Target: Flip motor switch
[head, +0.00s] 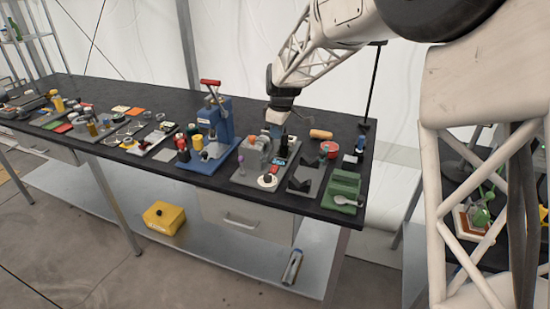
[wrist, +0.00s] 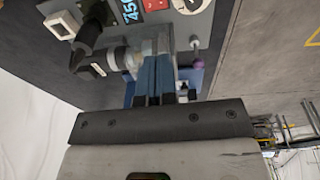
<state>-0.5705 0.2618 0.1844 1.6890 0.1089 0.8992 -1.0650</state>
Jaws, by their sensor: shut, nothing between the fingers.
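A grey motor panel (head: 246,178) lies on the black bench in the head view, with a grey motor, a blue-lit number display (head: 280,161) and a white round part (head: 267,181) on it. The wrist view shows the motor (wrist: 112,59), the display (wrist: 131,10), a red part (wrist: 156,4) and a white square part with a dark centre (wrist: 60,25). I cannot tell for sure which part is the switch. My gripper (head: 277,131) is over the panel's far side. Its blue fingers (wrist: 153,98) are shut and empty, close to the motor; contact cannot be told.
A blue press (head: 218,125) with a red handle stands left of the panel. A dark fixture (head: 303,183) and a green tray (head: 344,187) are to its right. An orange part (head: 321,134) and a red round part (head: 329,149) lie behind them. Small parts crowd the bench's left.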

